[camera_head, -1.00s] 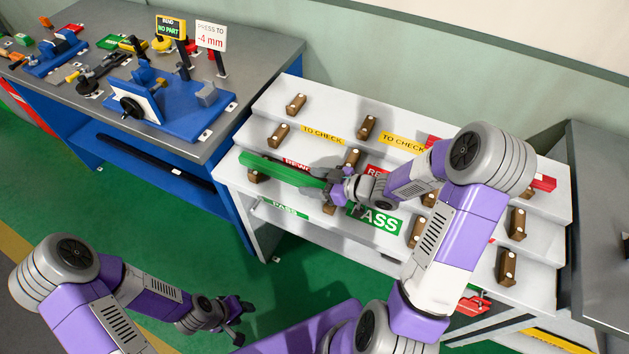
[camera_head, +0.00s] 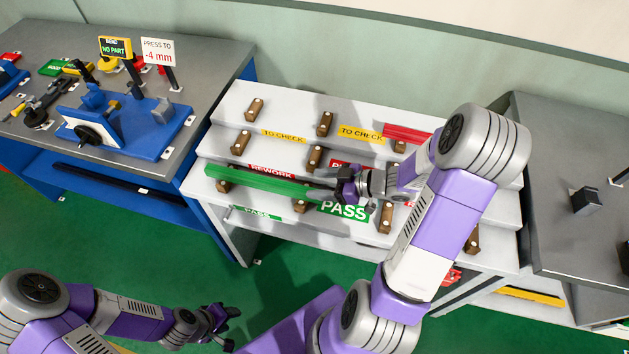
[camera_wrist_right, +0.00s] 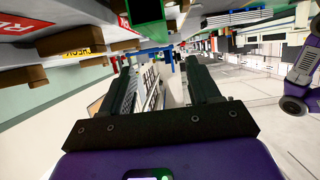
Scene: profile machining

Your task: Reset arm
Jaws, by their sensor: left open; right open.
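A long green profile (camera_head: 260,181) lies across brown supports on the front part of the white stepped rack, by the REWORK and PASS labels. My right gripper (camera_head: 346,188) is at the profile's right end in the head view, partly over the rack. In the right wrist view its two fingers (camera_wrist_right: 165,85) stand apart with nothing gripped between them. A green end (camera_wrist_right: 147,10) shows above them, clear of the fingers. My left gripper (camera_head: 228,326) is open and empty, low over the green floor, well in front of the rack.
The white rack (camera_head: 283,95) has several brown supports and a red profile (camera_head: 405,133) at its upper right. A grey bench (camera_head: 215,55) with a blue fixture (camera_head: 150,125) stands left. Another grey table (camera_head: 545,150) stands right. Open floor lies in front.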

